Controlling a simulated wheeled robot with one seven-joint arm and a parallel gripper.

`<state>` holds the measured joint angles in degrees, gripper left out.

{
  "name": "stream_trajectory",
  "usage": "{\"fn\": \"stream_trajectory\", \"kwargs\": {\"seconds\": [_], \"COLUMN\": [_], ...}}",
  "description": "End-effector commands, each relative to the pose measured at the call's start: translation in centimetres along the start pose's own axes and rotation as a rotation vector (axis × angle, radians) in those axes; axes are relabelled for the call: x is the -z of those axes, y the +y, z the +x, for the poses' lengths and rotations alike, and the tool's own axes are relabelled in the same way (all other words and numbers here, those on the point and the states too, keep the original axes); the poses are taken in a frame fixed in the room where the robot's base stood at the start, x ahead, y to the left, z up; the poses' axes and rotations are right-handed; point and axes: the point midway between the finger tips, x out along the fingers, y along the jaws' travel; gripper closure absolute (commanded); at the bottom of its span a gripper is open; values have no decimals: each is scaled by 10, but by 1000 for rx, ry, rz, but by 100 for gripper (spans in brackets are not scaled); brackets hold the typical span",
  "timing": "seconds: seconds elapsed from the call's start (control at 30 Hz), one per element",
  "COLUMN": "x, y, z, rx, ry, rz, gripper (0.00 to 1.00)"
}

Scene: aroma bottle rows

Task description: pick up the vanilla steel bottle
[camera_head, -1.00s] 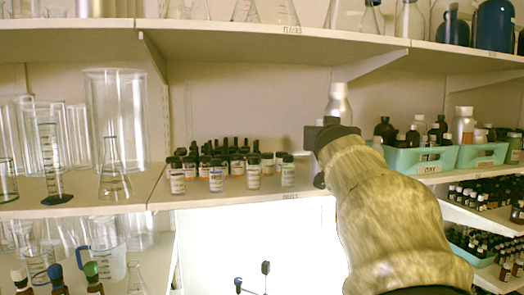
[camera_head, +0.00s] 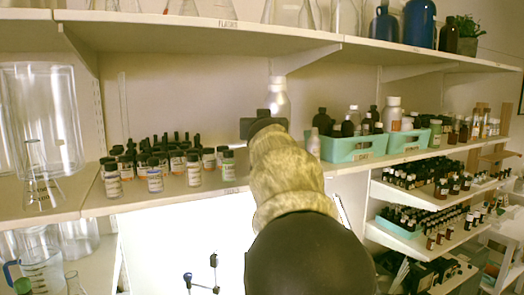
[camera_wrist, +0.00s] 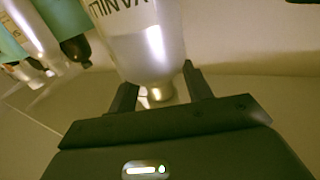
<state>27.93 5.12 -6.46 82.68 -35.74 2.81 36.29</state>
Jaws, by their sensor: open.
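The vanilla steel bottle (camera_head: 278,97) is a silver metal bottle standing on the middle shelf, its lower part hidden behind my gripper (camera_head: 263,124) and arm in the head view. In the wrist view, which looks upside down, the bottle (camera_wrist: 148,48) shows dark lettering that reads part of "VANILLA". My gripper (camera_wrist: 161,90) is open there, with one dark finger on each side of the bottle's narrow neck end. I cannot tell whether either finger touches it.
Several small dark-capped bottles (camera_head: 155,179) stand in rows left of my gripper. A teal tray (camera_head: 350,151) with bottles stands close on the right, with another teal tray (camera_head: 409,142) beyond it. The upper shelf (camera_head: 210,34) with glassware runs above.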

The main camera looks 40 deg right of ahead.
Motion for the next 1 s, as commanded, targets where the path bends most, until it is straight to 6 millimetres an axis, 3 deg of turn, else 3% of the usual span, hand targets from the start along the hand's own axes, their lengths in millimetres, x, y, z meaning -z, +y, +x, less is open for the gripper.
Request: {"fn": "stream_trajectory", "kwargs": {"seconds": [0.47,0.5,0.73,1.0], "x": [0,0,0,-1], "y": [0,0,0,0], "z": [0,0,0,0], "rx": [0,0,0,-1], "ry": [1,1,0,-2], "rz": [0,0,0,0], "gripper": [50,52,97,100]}}
